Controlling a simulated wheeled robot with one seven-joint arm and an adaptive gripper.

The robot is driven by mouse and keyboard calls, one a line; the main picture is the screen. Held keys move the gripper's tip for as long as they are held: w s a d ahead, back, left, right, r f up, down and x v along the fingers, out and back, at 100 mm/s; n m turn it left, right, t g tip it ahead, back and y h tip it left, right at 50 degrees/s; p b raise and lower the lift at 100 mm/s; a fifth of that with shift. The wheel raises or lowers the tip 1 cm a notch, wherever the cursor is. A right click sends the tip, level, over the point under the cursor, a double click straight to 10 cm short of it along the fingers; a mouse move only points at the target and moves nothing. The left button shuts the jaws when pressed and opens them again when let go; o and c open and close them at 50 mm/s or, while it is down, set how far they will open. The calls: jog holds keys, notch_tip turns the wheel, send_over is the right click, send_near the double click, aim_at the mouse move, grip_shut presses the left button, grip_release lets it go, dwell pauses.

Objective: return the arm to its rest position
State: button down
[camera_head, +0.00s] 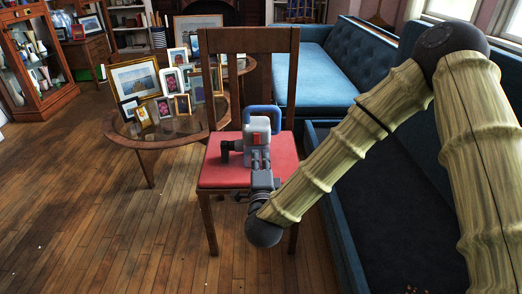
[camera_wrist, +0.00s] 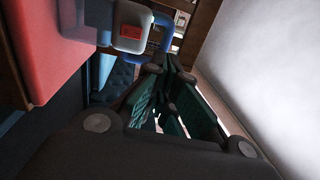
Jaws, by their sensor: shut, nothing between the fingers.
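My arm reaches from the right side of the head view down to its dark wrist near the chair's front edge. My gripper (camera_head: 259,163) points up and away, in front of a grey camcorder-like object, and partly hides it. In the wrist view the fingers of my gripper (camera_wrist: 172,73) come together with nothing between them. The camcorder-like object (camera_head: 259,127) has a blue handle, a red patch and a dark lens part facing left. It stands on the red chair seat. It also shows at the upper left of the wrist view (camera_wrist: 132,30), apart from the fingers.
The wooden chair (camera_head: 205,174) is close by my wrist. A blue sofa (camera_head: 312,77) runs behind and right, under my arm. A glass-topped table (camera_head: 183,127) with several picture frames stands left, beyond it a curio cabinet (camera_head: 47,103). Wooden floor (camera_head: 110,225) is clear at front left.

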jog(key=shift+s+d, duration=0.1)
jog(key=shift+s, duration=0.25)
jog(key=s+d+f+n+g+y, duration=0.1)
jog(key=s+d+f+n+g, duration=0.3)
jog(key=f, duration=0.6)
jog(key=s+f+n+g+y, duration=0.1)
jog(key=s+f+n+g, duration=0.15)
jog(key=s+f, duration=0.45)
jog(key=s+d+f+n+g, duration=0.2)
jog(key=s+f+n+g, duration=0.15)
jog(key=f, duration=0.85)
jog(key=s+d+f+n+g+h, duration=0.1)
jog(key=s+d+f+n+g, duration=0.25)
jog(key=s, duration=0.55)
jog(key=s+d+f+n+g, duration=0.1)
jog(key=s+d+f+g, duration=0.2)
jog(key=s+d+f, duration=0.35)
jog(key=s+d+f+n+g+h, duration=0.1)
jog(key=s+d+f+n+g, duration=0.2)
jog(key=s+d, duration=0.5)
notch_tip(320, 180, up, 33)
jog(key=s+a+p, duration=0.2)
jog(key=p, duration=3.1)
jog(key=shift+a+r, duration=0.2)
jog(key=shift+s, duration=0.1)
